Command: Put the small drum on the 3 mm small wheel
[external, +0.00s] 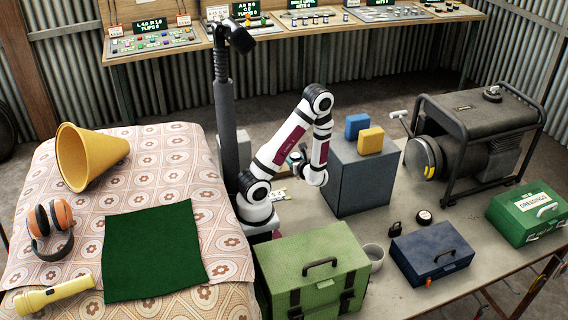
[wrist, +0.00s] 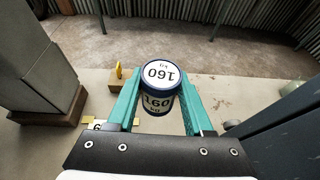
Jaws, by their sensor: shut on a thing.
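The drum is held between the fingertips. In the external view my gripper (external: 297,160) is left of the grey-blue box and above the table; the drum is mostly hidden there by the arm. I cannot make out a 3 mm small wheel for certain. In the wrist view a small yellow piece (wrist: 118,72) stands on a wooden block (wrist: 120,82) beyond the left finger. A partly hidden label (wrist: 98,125) lies nearer.
A tall grey-blue box (external: 350,185) carries a blue block (external: 356,125) and a yellow block (external: 371,140).

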